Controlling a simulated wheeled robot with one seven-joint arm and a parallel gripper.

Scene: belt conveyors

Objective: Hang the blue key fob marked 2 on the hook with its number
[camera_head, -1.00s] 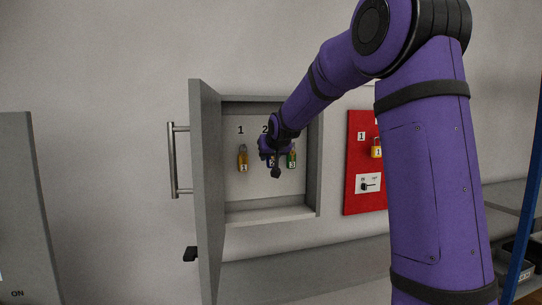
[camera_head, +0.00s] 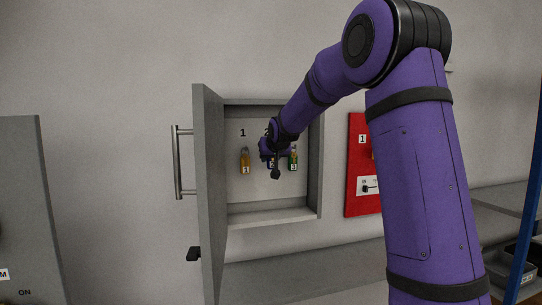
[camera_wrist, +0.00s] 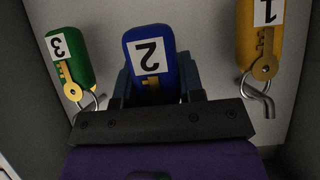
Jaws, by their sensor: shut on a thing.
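The blue key fob marked 2 (camera_wrist: 149,52) sits between the fingers of my gripper (camera_wrist: 158,88) in the wrist view, its number upside down there. My gripper is shut on it. In the head view the fob (camera_head: 270,163) shows only in part behind my gripper (camera_head: 272,152), inside the open grey key cabinet (camera_head: 270,214), in front of the back panel below the number 2 label. The hook for number 2 is hidden behind the fob and gripper, so I cannot tell whether the fob's ring is on it.
The yellow fob marked 1 (camera_head: 245,161) and the green fob marked 3 (camera_head: 293,159) hang on either side, close to my gripper. The cabinet door (camera_head: 210,190) stands open on the left. A red panel (camera_head: 358,150) is on the wall to the right.

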